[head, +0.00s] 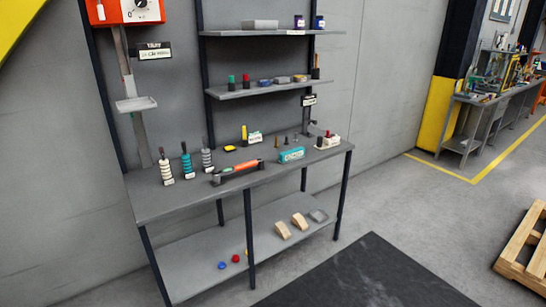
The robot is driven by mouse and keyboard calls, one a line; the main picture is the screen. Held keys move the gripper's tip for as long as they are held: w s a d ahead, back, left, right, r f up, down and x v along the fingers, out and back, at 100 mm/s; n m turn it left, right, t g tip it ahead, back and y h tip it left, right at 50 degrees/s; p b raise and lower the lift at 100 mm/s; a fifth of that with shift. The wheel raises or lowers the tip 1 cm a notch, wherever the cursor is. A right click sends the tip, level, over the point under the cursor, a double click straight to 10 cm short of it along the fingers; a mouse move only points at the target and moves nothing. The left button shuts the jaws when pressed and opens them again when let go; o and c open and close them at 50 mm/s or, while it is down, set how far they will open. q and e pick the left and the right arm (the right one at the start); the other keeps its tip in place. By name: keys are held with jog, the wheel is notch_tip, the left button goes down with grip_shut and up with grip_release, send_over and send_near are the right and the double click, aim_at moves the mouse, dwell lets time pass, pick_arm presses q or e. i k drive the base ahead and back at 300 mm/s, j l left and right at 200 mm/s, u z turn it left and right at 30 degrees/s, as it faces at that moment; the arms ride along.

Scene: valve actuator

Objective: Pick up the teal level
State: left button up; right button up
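A teal block-shaped item (292,155), which looks like the teal level, lies on the right half of the workbench top (160,203). It has a pale label on its front face. Nothing touches it from a gripper. Neither of my grippers is in view.
Left of it lies a long orange and black tool (238,171). Upright ringed tools, white (166,171), teal (187,160) and grey (207,158), stand farther left. A white block with dark pieces (328,142) stands right. Shelves (265,89) hang behind. A dark mat (370,280) lies in front.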

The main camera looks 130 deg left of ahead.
aim_at(289, 156)
jog(key=u, duration=4.3)
jog(key=i+l+u, duration=0.1)
jog(key=u, duration=0.35)
jog(key=i+l+u, duration=0.2)
jog(key=u, duration=0.3)
jog(key=i+l+u, duration=0.1)
jog(key=u, duration=0.35)
jog(key=k+l, duration=0.05)
jog(key=l, duration=0.05)
